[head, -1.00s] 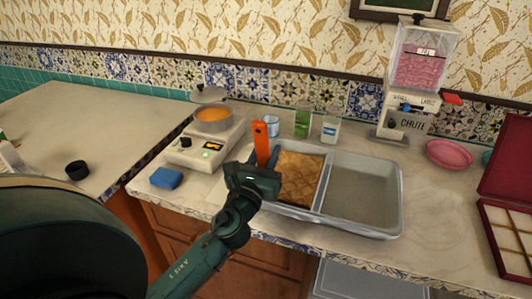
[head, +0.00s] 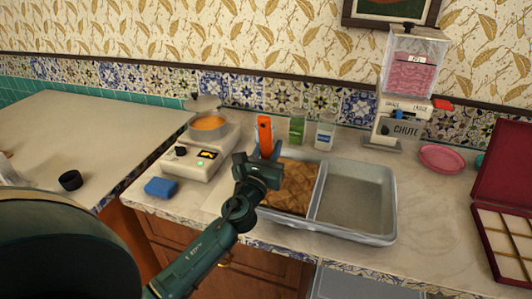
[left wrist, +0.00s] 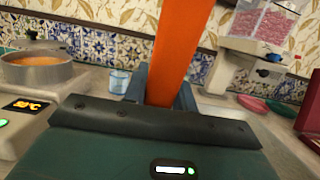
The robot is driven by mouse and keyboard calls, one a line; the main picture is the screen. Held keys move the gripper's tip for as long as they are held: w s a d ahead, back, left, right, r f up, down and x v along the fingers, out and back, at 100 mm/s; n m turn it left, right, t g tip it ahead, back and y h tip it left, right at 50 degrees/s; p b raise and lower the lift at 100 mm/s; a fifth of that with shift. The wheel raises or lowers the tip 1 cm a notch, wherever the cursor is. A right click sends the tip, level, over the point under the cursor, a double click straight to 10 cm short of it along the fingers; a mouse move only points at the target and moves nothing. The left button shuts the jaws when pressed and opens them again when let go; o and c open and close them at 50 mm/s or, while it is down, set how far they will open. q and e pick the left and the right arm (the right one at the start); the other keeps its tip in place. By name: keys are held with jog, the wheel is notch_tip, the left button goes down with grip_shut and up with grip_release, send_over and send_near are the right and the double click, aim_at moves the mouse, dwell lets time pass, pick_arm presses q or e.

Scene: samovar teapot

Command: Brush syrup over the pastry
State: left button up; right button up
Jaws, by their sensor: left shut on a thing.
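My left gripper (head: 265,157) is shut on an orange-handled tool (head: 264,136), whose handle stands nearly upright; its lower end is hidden. The handle also shows large in the left wrist view (left wrist: 180,50). The golden, diamond-scored pastry (head: 292,188) lies in the left compartment of a grey two-part tray (head: 393,207). The gripper is at the pastry's left edge, covering part of it; I cannot tell whether the tool touches it. A pot of orange liquid (head: 207,124) sits on a white hot plate (head: 190,165), left of the gripper. My right gripper is not in view.
A blue sponge (head: 161,188) lies before the hot plate. A green glass (head: 297,128) and a labelled jar (head: 325,134) stand behind the tray. A dispenser (head: 405,100), a pink plate (head: 441,158) and an open red box (head: 500,235) are right. The tray's right compartment is empty.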

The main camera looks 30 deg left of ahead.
pick_arm(q)
jog(key=f+b+x, duration=0.2)
jog(key=x, duration=0.9)
jog(key=shift+w, duration=0.2)
dwell(0.5)
